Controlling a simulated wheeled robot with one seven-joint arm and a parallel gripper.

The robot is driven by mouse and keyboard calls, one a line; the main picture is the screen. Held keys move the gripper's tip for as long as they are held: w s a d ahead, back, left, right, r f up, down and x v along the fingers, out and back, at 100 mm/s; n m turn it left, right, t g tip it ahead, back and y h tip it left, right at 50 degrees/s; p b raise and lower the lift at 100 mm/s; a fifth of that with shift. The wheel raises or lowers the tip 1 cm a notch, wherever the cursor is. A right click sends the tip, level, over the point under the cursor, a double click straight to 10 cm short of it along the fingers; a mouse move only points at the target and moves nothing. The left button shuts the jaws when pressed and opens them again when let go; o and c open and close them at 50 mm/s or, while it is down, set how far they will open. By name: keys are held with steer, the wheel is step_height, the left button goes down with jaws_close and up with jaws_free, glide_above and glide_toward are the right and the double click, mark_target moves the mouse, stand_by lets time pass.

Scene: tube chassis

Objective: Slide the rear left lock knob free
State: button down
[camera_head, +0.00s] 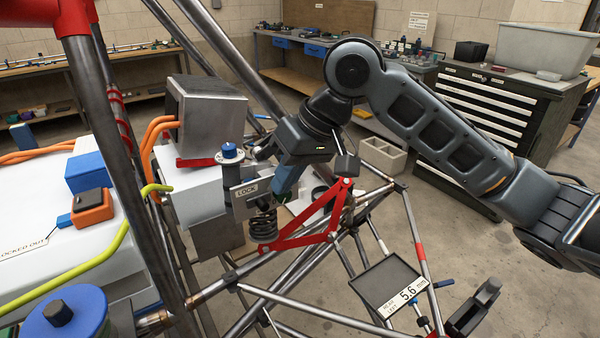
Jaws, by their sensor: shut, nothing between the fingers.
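A blue-topped knob (230,151) stands upright on a grey cylinder at centre left, just above a plate marked LOCK (246,190). I cannot tell from its markings whether it is the rear left one. My gripper (281,193) reaches in from the right and points down, just right of the LOCK plate. It is shut and empty. The knob's top is in clear view, apart from the gripper. Whether the fingertips touch the plate's right side is hard to tell, as the gripper hides part of that area.
A black coil spring (264,222) and red triangular arm (310,226) sit below the gripper. Steel tubes (165,200) cross the view. A grey metal box (207,112) stands behind the knob. A large blue round part (64,318) is at front left. A tray (385,285) lies lower right.

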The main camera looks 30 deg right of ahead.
mark_target(259, 202)
steer(key=shift+a+f, duration=0.45)
steer(key=shift+a, duration=0.25)
steer(key=shift+a+p, duration=0.35)
steer(key=shift+a, duration=0.65)
steer(key=shift+r, duration=0.1)
